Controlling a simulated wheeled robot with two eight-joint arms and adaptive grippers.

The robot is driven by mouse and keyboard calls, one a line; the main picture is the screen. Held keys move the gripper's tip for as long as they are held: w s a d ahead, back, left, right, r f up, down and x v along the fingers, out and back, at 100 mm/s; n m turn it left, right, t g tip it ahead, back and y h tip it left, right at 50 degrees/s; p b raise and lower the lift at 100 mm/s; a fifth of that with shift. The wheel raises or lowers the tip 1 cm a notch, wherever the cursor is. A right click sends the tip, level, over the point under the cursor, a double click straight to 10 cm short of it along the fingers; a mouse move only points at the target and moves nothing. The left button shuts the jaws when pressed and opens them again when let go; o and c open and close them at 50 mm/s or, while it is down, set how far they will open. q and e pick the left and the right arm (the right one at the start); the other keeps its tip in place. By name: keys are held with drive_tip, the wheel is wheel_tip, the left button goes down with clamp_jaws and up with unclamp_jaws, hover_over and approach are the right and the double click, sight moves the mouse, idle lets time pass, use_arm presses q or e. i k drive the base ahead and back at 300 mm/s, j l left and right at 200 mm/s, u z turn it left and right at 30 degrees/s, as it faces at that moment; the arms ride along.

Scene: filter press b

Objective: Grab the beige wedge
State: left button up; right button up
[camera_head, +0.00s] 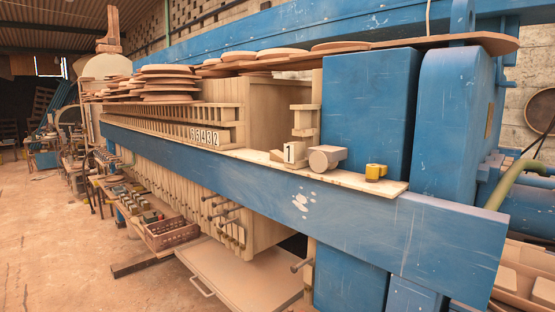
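A small beige block (276,156) sits on the pale ledge (250,156) of the blue press, beside a plate marked "1" (289,153). It looks wedge-like, but it is too small to tell its exact shape, or whether it and the plate are one piece. Neither of my grippers shows in the head view.
A tall blue block (368,110) rises behind the ledge. A slatted wooden rack (180,130) and stacked round discs (168,85) stand to the left. A long blue beam (330,205) runs below the ledge. The floor (50,240) at the left is open.

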sight(275, 155)
drive_tip(key=i+j+u, duration=0.2)
drive_tip(key=u, duration=1.1)
drive_tip(key=i, duration=2.2)
drive_tip(key=i+j+z, duration=0.1)
drive_tip(key=i+z, duration=0.15)
drive_tip(key=i, duration=0.3)
drive_tip(key=i+j+z, duration=0.25)
drive_tip(key=i, duration=0.25)
drive_tip(key=i+j+z, duration=0.3)
drive_tip(key=i, duration=0.2)
